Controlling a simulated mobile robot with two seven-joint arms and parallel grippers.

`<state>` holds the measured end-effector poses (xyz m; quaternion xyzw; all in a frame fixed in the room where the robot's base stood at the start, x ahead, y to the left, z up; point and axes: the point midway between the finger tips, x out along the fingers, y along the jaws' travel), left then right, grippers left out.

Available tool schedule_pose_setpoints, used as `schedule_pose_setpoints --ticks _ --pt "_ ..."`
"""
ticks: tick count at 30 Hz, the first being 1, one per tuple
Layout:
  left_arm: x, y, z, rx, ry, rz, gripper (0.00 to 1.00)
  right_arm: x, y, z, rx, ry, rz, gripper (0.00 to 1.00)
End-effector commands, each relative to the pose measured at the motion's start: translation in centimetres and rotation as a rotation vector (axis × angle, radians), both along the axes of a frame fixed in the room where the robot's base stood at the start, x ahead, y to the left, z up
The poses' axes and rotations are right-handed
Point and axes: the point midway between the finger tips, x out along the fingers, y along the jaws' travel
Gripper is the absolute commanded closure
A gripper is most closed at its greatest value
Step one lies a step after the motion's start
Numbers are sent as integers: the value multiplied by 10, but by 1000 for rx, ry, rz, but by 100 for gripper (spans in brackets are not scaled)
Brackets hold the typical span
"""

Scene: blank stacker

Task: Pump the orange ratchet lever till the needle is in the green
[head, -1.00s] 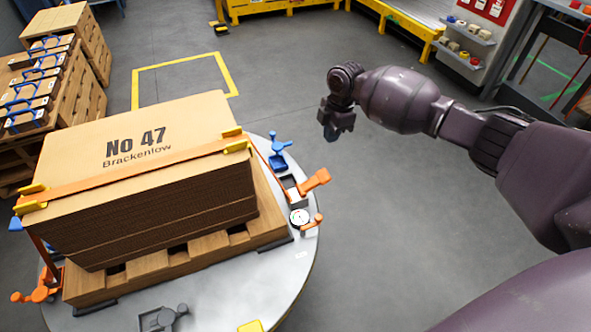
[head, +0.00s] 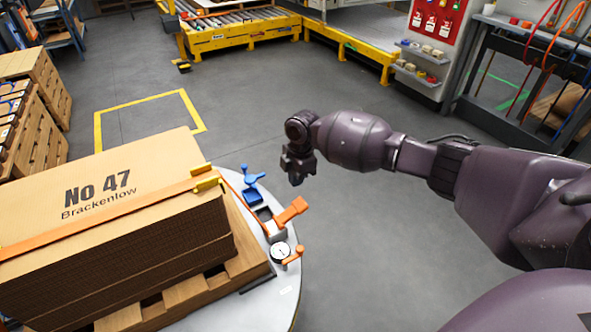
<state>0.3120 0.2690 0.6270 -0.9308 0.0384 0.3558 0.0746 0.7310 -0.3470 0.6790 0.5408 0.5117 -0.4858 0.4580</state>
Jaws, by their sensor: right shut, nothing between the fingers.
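The orange ratchet lever (head: 291,211) sticks up and to the right at the edge of the round grey table (head: 276,305). The round white gauge (head: 280,253) sits just below it; its needle is too small to read against any green zone. An orange strap (head: 120,217) runs over the cardboard stack (head: 120,190) towards the ratchet. My right gripper (head: 297,178) is shut and empty, above and beyond the lever in the picture and apart from it. My left gripper is not in view.
A blue clamp (head: 252,182) stands on the table rim behind the ratchet. A small orange handle (head: 293,256) is beside the gauge. The stack rests on a wooden pallet (head: 246,262). Open floor lies right of the table. A yellow conveyor (head: 240,38) stands at the back.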

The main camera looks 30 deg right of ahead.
Motion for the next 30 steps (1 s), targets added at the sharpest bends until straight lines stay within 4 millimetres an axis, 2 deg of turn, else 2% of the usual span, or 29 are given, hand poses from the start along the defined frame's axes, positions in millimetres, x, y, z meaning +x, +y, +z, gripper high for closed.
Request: schedule_pose_setpoints --ticks 1,3,7,12,18,30 --pt "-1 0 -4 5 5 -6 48 -2 1 -17 1 9 0 100" --pt "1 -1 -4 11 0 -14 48 -2 3 -29 2 9 0 100" --pt "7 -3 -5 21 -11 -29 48 -1 5 -50 1 8 0 100" --pt "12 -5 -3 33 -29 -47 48 -2 -5 -70 -1 6 0 100" --pt "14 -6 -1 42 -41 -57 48 -1 -11 -79 0 1 -1 100" --pt "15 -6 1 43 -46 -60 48 0 -12 -78 1 -3 0 100"
